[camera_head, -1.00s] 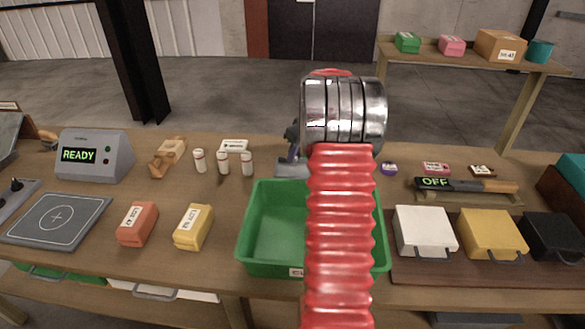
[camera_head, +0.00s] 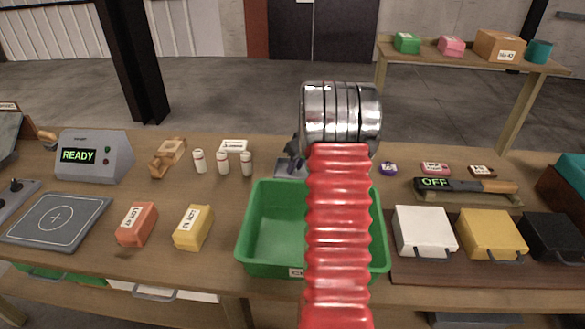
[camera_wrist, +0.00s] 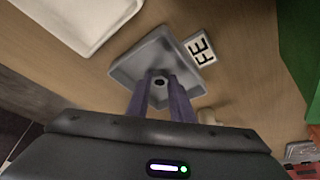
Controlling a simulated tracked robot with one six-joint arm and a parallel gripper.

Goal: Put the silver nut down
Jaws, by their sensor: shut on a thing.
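The silver nut shows only as a small grey piece with a dark hole (camera_wrist: 160,82) between my fingertips in the wrist view. My gripper (camera_wrist: 163,88) is shut on it, over a shallow square grey tray (camera_wrist: 128,72) with an "FE" label (camera_wrist: 200,47) beside it. I cannot tell whether the nut touches the tray floor. In the head view my arm hides most of the gripper. The grey tray (camera_head: 288,170) shows partly behind the green bin, left of my arm.
The green bin (camera_head: 244,232) stands in front of the tray. White bottles (camera_head: 223,163) stand to its left. A white container (camera_wrist: 85,22) is near the tray in the wrist view.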

